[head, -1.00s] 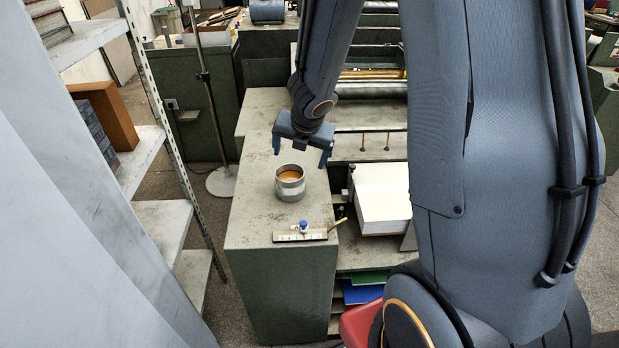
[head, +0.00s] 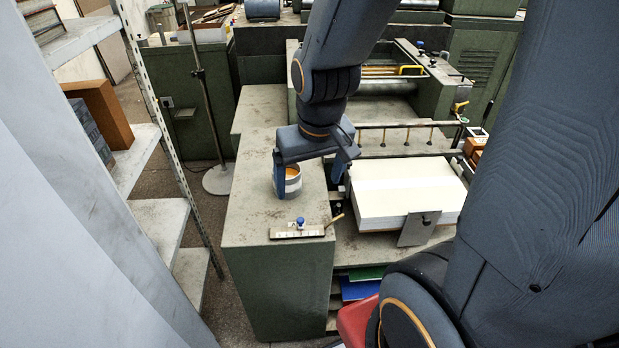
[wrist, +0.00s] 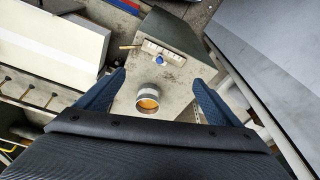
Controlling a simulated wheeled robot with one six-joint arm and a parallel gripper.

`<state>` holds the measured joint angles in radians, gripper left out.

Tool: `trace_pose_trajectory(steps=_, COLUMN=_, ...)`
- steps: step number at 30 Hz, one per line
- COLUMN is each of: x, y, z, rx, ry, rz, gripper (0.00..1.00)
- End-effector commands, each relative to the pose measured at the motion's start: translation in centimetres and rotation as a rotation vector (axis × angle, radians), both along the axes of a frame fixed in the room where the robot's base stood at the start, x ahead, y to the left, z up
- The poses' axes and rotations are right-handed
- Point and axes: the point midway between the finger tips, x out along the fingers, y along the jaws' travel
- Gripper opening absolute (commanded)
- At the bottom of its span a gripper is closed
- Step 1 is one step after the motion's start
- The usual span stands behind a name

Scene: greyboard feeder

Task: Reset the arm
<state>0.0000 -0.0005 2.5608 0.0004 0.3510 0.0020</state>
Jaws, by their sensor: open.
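My gripper (head: 309,191) is open and empty above the green cabinet's grey top. Its two blue fingers are spread wide and point down. A metal cup (head: 292,181) with orange contents stands upright on that top, partly hidden behind the left finger in the head view. In the wrist view the cup (wrist: 148,100) shows between the fingers of my gripper (wrist: 158,80), beyond the palm edge. It is not held, and I cannot tell the exact height of the fingers over it.
A marked strip with a blue knob (head: 300,222) lies near the front of the cabinet top (head: 250,225). A white paper stack (head: 405,190) sits on the feeder to the right. A metal shelf (head: 160,220) stands at left.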

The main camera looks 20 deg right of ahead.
Motion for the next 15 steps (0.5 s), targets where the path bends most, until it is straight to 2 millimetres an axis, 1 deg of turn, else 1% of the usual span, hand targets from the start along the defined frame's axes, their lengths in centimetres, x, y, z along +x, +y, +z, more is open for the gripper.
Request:
trace_pose_trajectory(steps=7, x=0.0, y=0.0, z=0.0, rx=0.0, ry=0.0, rz=-0.001, gripper=0.88)
trace_pose_trajectory(steps=10, x=0.1, y=0.0, z=-0.4, rx=0.0, ry=0.002, rz=0.0, gripper=0.88)
trace_pose_trajectory(steps=13, x=0.2, y=0.0, z=-1.4, rx=0.0, ry=0.01, rz=0.001, gripper=0.88)
trace_pose_trajectory(steps=15, x=0.3, y=0.0, z=-2.6, rx=0.0, ry=0.018, rz=0.001, gripper=0.88)
